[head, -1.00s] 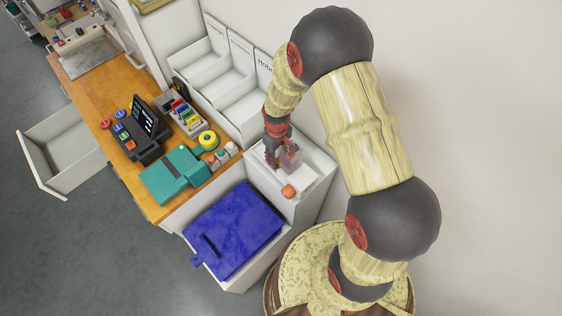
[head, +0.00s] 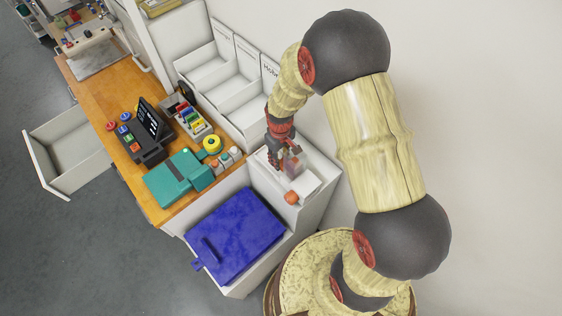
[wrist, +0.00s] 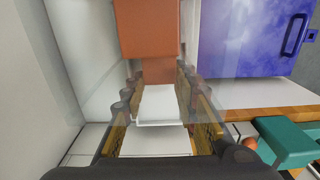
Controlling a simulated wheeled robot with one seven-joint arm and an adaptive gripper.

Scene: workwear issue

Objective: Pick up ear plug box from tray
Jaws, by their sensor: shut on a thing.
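The ear plug box (head: 294,163) looks like a small clear box with a pinkish tint, at the white tray (head: 313,178) on top of a white cabinet. My gripper (head: 279,160) is at the box's left side in the head view. In the wrist view my gripper (wrist: 158,103) has its two fingers on either side of the see-through box (wrist: 212,82), shut on it. The box's outline is faint there, and I cannot tell whether its base touches the tray.
An orange item (head: 291,197) lies close in front of the box. A blue lid (head: 235,232) covers a bin beside the cabinet. White wall bins (head: 240,90) stand behind. A wooden counter (head: 105,95) holds a teal device (head: 178,178), a yellow tape roll (head: 212,144) and a dark terminal.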

